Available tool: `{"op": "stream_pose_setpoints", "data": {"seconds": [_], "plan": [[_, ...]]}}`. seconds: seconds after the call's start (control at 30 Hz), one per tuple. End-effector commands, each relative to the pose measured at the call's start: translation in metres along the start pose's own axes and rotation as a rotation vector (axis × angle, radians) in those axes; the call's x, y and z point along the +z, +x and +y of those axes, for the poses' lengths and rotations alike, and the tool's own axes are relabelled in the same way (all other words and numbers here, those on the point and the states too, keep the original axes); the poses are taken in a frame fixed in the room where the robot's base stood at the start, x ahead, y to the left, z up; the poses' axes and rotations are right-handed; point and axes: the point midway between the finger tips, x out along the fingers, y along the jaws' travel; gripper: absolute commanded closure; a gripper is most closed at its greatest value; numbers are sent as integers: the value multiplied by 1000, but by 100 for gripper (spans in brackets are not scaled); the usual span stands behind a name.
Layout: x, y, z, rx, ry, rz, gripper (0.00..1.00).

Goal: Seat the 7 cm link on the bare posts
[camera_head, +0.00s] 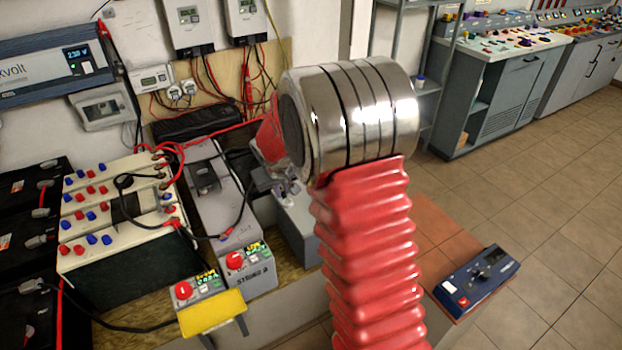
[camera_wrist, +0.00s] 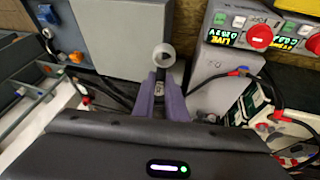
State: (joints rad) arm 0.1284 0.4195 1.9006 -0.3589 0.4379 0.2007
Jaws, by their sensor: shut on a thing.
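My gripper (camera_wrist: 162,92) shows in the wrist view as two purple fingers, shut on a pale grey ring-ended piece, which looks like the link (camera_wrist: 163,55). Its ring end stands out beyond the fingertips, and the rest of it is hidden between the fingers. Its length cannot be read. In the head view my red, ribbed arm with its silver joint covers much of the middle, and the held piece cannot be made out. I cannot make out which posts are bare. White-topped batteries (camera_head: 108,226) with red and blue terminals stand left of my arm.
Two grey string units (camera_head: 232,213) carry red buttons and lit displays; one display reads LIVE in the wrist view (camera_wrist: 232,37). A yellow plate (camera_head: 212,312) hangs at the front. Loose cables cross the batteries. A blue meter (camera_head: 477,282) lies right. Tiled floor is open beyond.

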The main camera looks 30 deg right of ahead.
Motion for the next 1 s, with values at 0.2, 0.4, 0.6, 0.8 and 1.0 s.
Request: {"op": "stream_pose_setpoints", "data": {"seconds": [0.2,0.4,0.6,0.8,1.0], "plan": [[25,-41,-69,-1,-2,2,100],[44,-62,-101,1,3,0,100],[47,-66,-106,1,7,-1,100],[47,-65,-106,1,7,-1,100],[47,-65,-107,0,5,-1,100]]}}
